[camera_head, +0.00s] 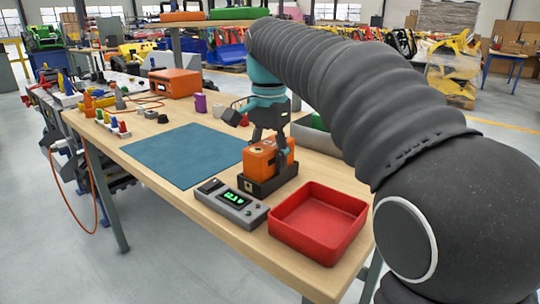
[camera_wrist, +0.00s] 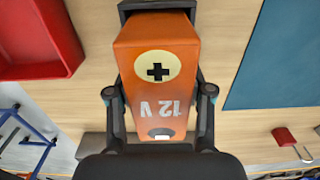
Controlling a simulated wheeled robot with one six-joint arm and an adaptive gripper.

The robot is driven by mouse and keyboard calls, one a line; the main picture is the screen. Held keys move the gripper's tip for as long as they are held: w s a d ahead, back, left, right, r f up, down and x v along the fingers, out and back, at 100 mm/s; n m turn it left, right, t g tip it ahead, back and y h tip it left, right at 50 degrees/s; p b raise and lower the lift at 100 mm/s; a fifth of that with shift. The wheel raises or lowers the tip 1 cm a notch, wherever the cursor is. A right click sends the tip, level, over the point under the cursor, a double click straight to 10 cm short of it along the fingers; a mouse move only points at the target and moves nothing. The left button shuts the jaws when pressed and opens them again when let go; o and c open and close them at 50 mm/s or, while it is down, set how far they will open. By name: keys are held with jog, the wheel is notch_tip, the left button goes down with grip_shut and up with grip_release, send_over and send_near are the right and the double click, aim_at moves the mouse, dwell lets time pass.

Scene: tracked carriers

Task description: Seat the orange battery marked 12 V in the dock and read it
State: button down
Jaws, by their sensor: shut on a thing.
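The orange battery (camera_head: 262,161) stands upright with its lower end in the black dock (camera_head: 270,187) near the table's front edge. In the wrist view the battery (camera_wrist: 157,70) shows a black plus on a pale disc and the marking 12 V, upside down. The dock (camera_wrist: 140,8) shows there as a dark rim at its far end. My gripper (camera_head: 270,150) comes from above and is shut on the battery, one finger on each side. A grey meter (camera_head: 231,205) next to the dock has a lit green display; its digits are too small to read surely.
A red tray (camera_head: 319,222) stands right of the meter, close to the dock. A blue mat (camera_head: 183,154) lies flat and clear to the left. A grey bin (camera_head: 318,139) is behind my arm. An orange box (camera_head: 175,82) and small tools stand farther back.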

jog(key=shift+c, duration=2.2)
grip_release()
notch_tip(320, 180, up, 11)
jog(key=shift+r+p, duration=0.2)
jog(key=shift+p, duration=0.9)
jog(key=shift+r, duration=0.45)
jog(key=shift+d, duration=0.1)
